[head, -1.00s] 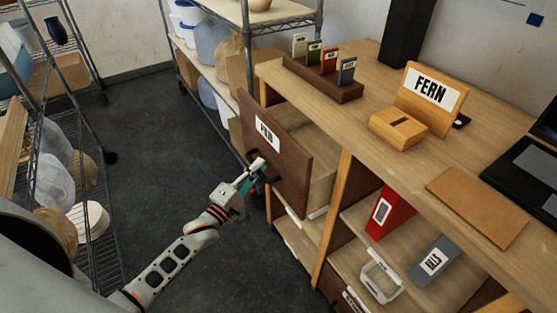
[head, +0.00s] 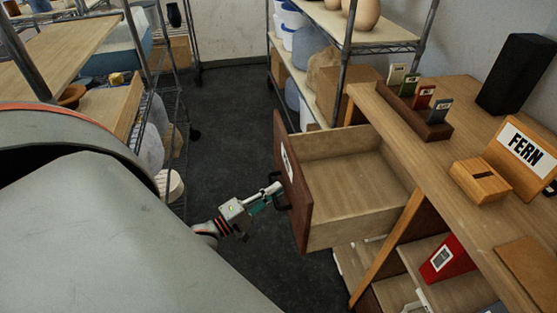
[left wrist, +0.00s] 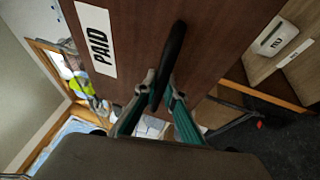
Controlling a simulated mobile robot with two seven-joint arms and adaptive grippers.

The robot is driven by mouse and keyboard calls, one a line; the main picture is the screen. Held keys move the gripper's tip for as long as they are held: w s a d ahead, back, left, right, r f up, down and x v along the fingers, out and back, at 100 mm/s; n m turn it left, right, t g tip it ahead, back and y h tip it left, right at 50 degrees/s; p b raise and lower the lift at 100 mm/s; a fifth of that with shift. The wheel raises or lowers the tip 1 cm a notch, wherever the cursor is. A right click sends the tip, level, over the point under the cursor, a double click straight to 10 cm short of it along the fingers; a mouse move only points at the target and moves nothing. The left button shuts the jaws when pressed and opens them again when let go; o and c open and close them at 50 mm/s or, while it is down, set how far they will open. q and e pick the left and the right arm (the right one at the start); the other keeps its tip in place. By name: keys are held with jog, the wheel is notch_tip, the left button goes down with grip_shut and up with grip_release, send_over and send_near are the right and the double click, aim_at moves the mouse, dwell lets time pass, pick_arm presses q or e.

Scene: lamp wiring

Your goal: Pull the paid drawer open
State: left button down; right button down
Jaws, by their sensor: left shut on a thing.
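The paid drawer (head: 353,185) stands pulled well out of the desk in the head view, and its inside looks empty. Its dark brown front shows close up in the left wrist view, with a white PAID label (left wrist: 96,38) and a black bar handle (left wrist: 170,58). My left gripper (head: 275,195) is at the outer side of the drawer front. In the left wrist view its fingers (left wrist: 160,92) are closed on the black handle. My right gripper is not in view.
The desk (head: 470,115) holds a FERN sign (head: 525,152), a dark speaker-like box (head: 515,72) and a rack of small tagged cards (head: 413,103). A red binder (head: 445,258) is on a shelf below. Wire shelving stands left and behind. Dark floor (head: 225,135) is open between.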

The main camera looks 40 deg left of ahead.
pick_arm(q)
jog(key=c, duration=2.2)
grip_release()
jog(key=shift+o, duration=0.6)
jog(key=v, duration=1.2)
